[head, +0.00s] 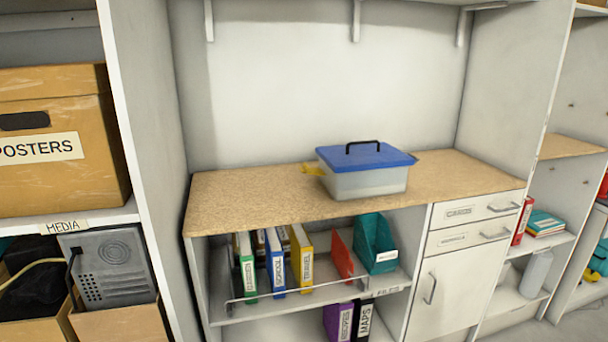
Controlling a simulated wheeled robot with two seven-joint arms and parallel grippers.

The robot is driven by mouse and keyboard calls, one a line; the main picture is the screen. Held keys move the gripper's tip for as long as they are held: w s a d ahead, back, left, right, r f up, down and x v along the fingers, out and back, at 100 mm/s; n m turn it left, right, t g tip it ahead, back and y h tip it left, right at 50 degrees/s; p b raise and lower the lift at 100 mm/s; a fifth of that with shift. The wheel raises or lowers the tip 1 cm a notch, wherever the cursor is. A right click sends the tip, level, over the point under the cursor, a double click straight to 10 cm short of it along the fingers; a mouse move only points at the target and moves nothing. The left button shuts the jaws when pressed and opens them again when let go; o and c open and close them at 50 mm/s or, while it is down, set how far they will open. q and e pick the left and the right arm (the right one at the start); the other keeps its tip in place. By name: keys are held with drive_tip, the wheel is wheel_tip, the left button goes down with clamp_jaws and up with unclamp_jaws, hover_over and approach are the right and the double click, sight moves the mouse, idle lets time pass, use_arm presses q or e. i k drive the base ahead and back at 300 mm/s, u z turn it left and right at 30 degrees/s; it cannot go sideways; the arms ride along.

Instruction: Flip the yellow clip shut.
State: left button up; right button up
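A clear plastic box (362,183) with a blue lid (375,157) and a black handle (362,146) stands on the wooden countertop (260,195). The yellow clip (313,169) sticks out from the box's left side, low and pointing outward, away from the lid. Neither of my grippers is in view.
The countertop is clear to the left and right of the box. Binders (302,258) stand on the shelf below, beside drawers and a cabinet door (437,293). White upright panels (150,150) bound the counter on both sides. A posters box (60,140) is at left.

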sight(305, 169)
drive_tip(key=z, duration=0.55)
drive_tip(key=k, duration=0.65)
drive_tip(key=z, duration=0.75)
drive_tip(key=i, duration=1.1)
drive_tip(key=u, duration=1.1)
drive_tip(key=i, duration=0.7)
drive_tip(key=u, duration=0.65)
drive_tip(key=i, duration=0.65)
drive_tip(key=u, duration=0.05)
drive_tip(key=k, duration=0.55)
drive_tip(key=z, duration=0.25)
